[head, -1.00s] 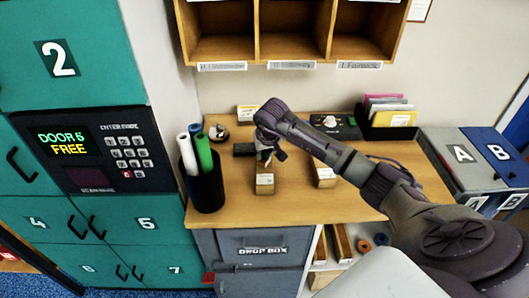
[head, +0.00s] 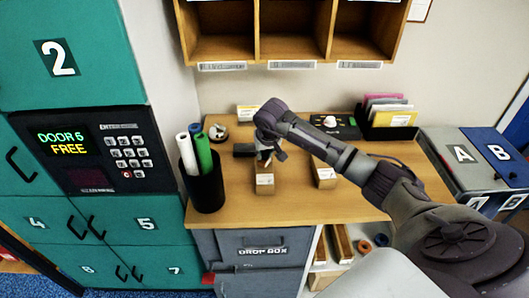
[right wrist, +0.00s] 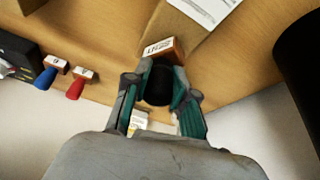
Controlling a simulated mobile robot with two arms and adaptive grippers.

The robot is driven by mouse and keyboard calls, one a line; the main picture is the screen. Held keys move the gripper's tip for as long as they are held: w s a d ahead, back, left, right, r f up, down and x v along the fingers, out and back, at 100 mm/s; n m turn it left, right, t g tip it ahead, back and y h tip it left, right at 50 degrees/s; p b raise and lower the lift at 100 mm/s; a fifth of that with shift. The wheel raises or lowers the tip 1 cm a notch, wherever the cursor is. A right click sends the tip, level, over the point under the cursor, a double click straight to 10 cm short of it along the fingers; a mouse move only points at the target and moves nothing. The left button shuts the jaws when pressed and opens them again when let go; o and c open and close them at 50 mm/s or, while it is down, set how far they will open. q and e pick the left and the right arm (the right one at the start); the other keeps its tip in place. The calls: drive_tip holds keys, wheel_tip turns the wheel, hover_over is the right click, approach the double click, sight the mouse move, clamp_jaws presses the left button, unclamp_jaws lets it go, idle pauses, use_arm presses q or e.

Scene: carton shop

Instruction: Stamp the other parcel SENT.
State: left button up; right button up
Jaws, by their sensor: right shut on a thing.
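My right gripper (head: 266,154) is over the left small brown parcel (head: 264,179) on the wooden counter. In the right wrist view, the gripper (right wrist: 160,88) is shut on the dark handle of a stamp (right wrist: 162,48) with a wooden, lettered block. The stamp block is close to a cardboard parcel (right wrist: 172,22) with a white label; I cannot tell whether they touch. A second parcel (head: 325,174) lies to the right, partly behind my arm. Two more stamps, one blue-handled (right wrist: 46,77) and one red-handled (right wrist: 77,86), show in the right wrist view. My left gripper is not in view.
A black holder (head: 207,192) with rolled tubes stands at the counter's left end. A black card tray (head: 386,128) is at the back right. Pigeonholes (head: 290,58) hang above.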

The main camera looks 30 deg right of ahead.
drive_tip(key=shift+s+f, duration=0.1)
drive_tip(key=shift+s, duration=0.05)
wheel_tip(320, 180, up, 2)
drive_tip(key=shift+d+p, duration=0.1)
drive_tip(key=shift+p, duration=0.55)
drive_tip(key=shift+r+p, duration=1.25)
drive_tip(key=shift+r, duration=1.25)
